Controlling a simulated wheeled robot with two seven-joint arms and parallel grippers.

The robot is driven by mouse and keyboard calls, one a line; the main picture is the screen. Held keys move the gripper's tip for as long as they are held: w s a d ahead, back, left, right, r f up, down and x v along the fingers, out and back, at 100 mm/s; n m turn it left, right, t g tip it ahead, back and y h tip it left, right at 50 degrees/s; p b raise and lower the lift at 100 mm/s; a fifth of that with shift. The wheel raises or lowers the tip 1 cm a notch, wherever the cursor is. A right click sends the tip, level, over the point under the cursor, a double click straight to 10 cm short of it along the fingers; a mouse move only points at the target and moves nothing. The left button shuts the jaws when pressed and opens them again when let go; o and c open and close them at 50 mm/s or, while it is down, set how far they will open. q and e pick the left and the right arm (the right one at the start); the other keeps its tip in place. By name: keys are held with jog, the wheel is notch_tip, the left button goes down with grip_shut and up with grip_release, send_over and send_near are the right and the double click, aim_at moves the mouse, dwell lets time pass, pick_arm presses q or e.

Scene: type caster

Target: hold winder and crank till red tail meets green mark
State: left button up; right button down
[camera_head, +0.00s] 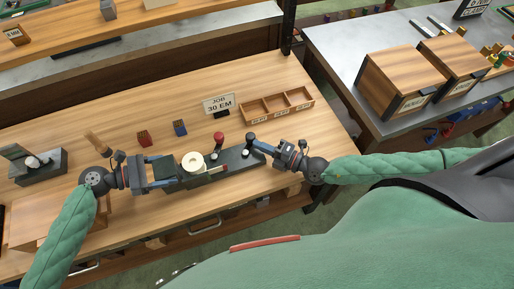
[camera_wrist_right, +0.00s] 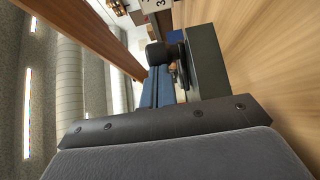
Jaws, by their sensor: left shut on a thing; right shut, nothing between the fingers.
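The winder (camera_head: 236,160) is a long dark base lying on the wooden bench in the head view, with a cream spool (camera_head: 192,162) on it. A red-knobbed lever (camera_head: 219,138) and a black knob (camera_head: 250,138) stand at its right part. A small red piece (camera_head: 225,168) shows right of the spool; I cannot make out a green mark. My left gripper (camera_head: 176,174) is shut on the winder's left end. My right gripper (camera_head: 259,147) is shut and empty by the black knob. The right wrist view shows its blue fingers beside a black knob (camera_wrist_right: 156,53) and a dark block (camera_wrist_right: 205,62).
A sign reading JOB 30 EM (camera_head: 219,104) and a wooden compartment tray (camera_head: 276,107) stand behind the winder. Red (camera_head: 144,138) and blue (camera_head: 180,128) blocks lie behind the left gripper. A dark device (camera_head: 38,165) sits at far left.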

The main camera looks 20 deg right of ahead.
aim_at(247, 135)
jog(key=shift+w, duration=0.95)
jog(key=shift+w+a, duration=0.25)
jog(key=shift+w, duration=0.25)
jog(key=shift+w+a, duration=0.2)
jog(key=shift+w, duration=0.3)
jog(key=shift+w+y, duration=0.1)
jog(key=shift+y, duration=0.2)
jog(key=shift+w+a+r+n+g+y, duration=0.1)
jog(key=shift+w+a+n+g+y, duration=0.1)
jog(key=shift+n+g+y, duration=0.3)
jog(key=shift+w+a+n+g+y, duration=0.15)
jog(key=shift+n+g+y, duration=0.15)
jog(key=shift+n+g, duration=0.3)
jog(key=shift+w+a+n+g+y, duration=0.15)
jog(key=shift+n+g+y, duration=0.2)
jog(key=shift+g, duration=0.25)
jog(key=shift+w+a+n+g+y, duration=0.3)
jog(key=shift+a+n+g+y, duration=0.15)
jog(key=shift+g, duration=0.15)
jog(key=shift+a+n+g+y, duration=0.1)
jog(key=shift+n+g+y, duration=0.25)
jog(key=shift+g, duration=0.25)
